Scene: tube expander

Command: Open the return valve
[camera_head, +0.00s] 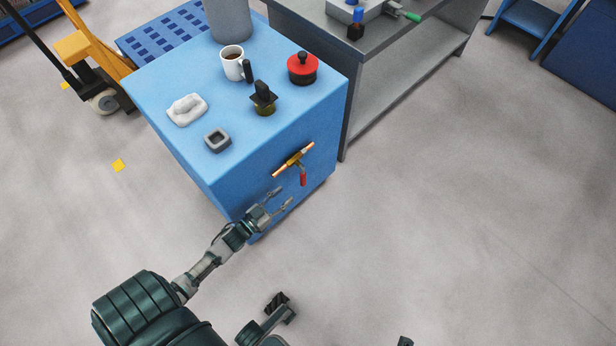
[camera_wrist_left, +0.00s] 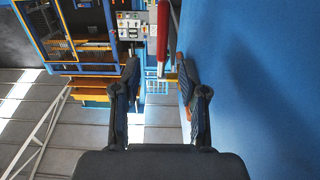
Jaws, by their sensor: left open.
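The valve (camera_head: 294,161) is a brass body on a short copper pipe, fixed on the front face of the blue cabinet (camera_head: 215,172). Its red lever handle (camera_head: 303,179) hangs down from the pipe in the head view. In the left wrist view the red handle (camera_wrist_left: 163,30) stands upright beyond the fingertips, in line with the gap between them. My left gripper (camera_head: 286,195) is open and empty, just below and left of the handle, close to the cabinet front. Its two fingers also frame the left wrist view (camera_wrist_left: 158,75). The handle appears apart from the fingers. My right gripper is not clearly seen.
On the cabinet top are a mug (camera_head: 232,63), a red-and-black round object (camera_head: 302,68), a black-handled piece (camera_head: 264,98), a white lump (camera_head: 187,110) and a grey square block (camera_head: 217,140). A grey workbench (camera_head: 400,75) stands behind right. The floor at right is clear.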

